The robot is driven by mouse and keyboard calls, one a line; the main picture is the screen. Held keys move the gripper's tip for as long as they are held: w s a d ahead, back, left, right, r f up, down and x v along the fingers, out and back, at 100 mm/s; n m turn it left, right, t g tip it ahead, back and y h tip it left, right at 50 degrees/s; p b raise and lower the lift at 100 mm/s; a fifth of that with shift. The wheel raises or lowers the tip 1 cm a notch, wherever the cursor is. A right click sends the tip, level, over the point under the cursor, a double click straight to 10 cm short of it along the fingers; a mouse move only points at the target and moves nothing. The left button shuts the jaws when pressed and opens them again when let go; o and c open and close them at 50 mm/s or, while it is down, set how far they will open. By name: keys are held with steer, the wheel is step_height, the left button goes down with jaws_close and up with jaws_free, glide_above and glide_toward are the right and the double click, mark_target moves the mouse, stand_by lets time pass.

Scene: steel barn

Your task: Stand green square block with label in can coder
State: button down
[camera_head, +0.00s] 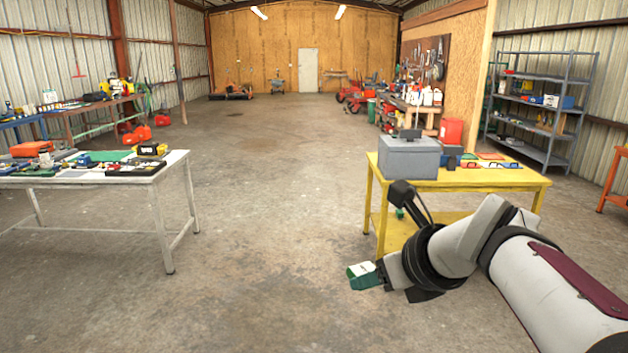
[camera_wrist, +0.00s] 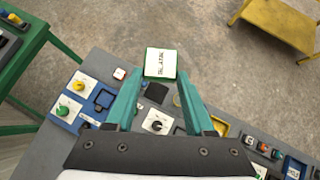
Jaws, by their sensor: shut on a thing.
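The green square block (camera_head: 363,276) has a white label on one face. It is at the tip of my gripper (camera_head: 382,271), in the air over bare floor in the head view. In the wrist view the block (camera_wrist: 161,62) shows its white face with dark lettering and a green rim. The two teal fingers of my gripper (camera_wrist: 160,80) are shut on it from both sides. A grey box-shaped machine (camera_head: 409,158) with a dark part on top stands on the yellow table; I cannot tell for certain whether it is the can coder. Its inside is hidden.
The yellow table (camera_head: 515,180) also holds small coloured items at its right. A white table (camera_head: 130,181) with tools stands at left. In the wrist view, a grey surface (camera_wrist: 105,65) with several knobs and switches lies beneath my gripper. Open concrete floor lies between the tables.

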steer(key=s+a+f+n+g+y, duration=0.2)
steer(key=s+f+n+g+y, duration=0.3)
steer(key=f, duration=0.6)
steer(key=s+a+f+n+g+y, duration=0.1)
steer(key=a+f+n+g, duration=0.15)
steer(key=f+n, duration=0.7)
steer(key=shift+m+g+h, duration=0.3)
steer(key=shift+m+g, duration=0.05)
steer(key=shift+m, duration=0.2)
steer(key=x, duration=0.9)
steer(key=a+r+x, duration=0.1)
steer(key=x, duration=0.4)
steer(key=shift+w, duration=0.1)
steer(key=f, duration=0.4)
steer(key=shift+a, duration=0.25)
steer(key=shift+f, duration=0.1)
steer(key=shift+f, duration=0.2)
steer(key=shift+f, duration=0.4)
